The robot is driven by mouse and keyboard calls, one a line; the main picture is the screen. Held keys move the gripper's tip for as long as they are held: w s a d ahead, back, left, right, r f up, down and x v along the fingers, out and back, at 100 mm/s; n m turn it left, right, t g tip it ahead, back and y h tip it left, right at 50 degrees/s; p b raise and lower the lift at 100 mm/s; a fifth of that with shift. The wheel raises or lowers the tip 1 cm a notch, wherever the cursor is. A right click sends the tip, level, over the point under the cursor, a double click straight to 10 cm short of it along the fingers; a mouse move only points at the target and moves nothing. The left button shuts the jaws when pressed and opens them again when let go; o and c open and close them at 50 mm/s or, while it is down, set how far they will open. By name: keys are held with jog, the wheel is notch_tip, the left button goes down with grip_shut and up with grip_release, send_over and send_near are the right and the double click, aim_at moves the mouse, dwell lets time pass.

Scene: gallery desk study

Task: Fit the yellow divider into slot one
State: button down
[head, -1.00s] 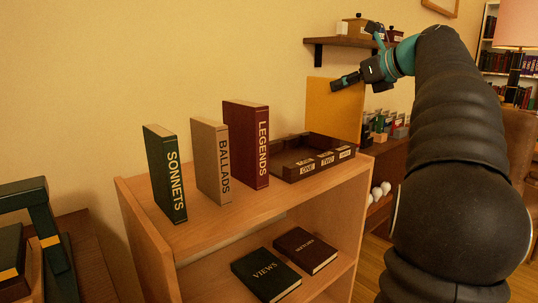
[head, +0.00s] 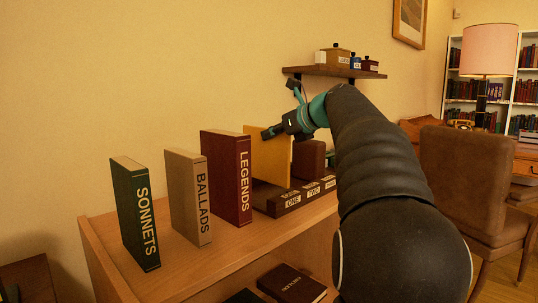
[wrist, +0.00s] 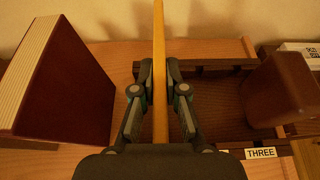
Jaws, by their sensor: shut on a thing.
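My gripper (head: 270,132) is shut on the yellow divider (head: 278,163), a thin upright panel. In the wrist view the divider (wrist: 159,30) shows edge-on between both fingers. The dark brown tray (head: 265,207) stands on the shelf unit with front labels ONE (head: 293,199), TWO (head: 313,190) and THREE (head: 330,183). The divider stands over or in the tray's left part; its lower edge is hidden, so I cannot tell whether it sits in a slot. In the wrist view it is near the tray's left end, and THREE (wrist: 261,153) shows at right.
The red LEGENDS book (head: 227,178) stands just left of the tray and also shows in the wrist view (wrist: 68,90). BALLADS (head: 187,197) and SONNETS (head: 135,215) stand farther left. A brown block (head: 308,160) rises at the tray's right. A wall shelf (head: 335,72) is above.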

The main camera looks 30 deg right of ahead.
aim_at(269, 149)
jog(key=shift+w+a+f+b, duration=0.15)
jog(key=shift+f+b, duration=0.2)
jog(key=shift+f, duration=0.75)
jog(key=shift+w+a+f+b, duration=0.15)
jog(key=shift+f+b, duration=0.2)
jog(key=shift+f, duration=0.75)
jog(key=shift+s+f, duration=0.1)
jog(key=c, duration=1.2)
grip_release()
jog(key=v, duration=1.2)
jog(key=shift+p, duration=0.35)
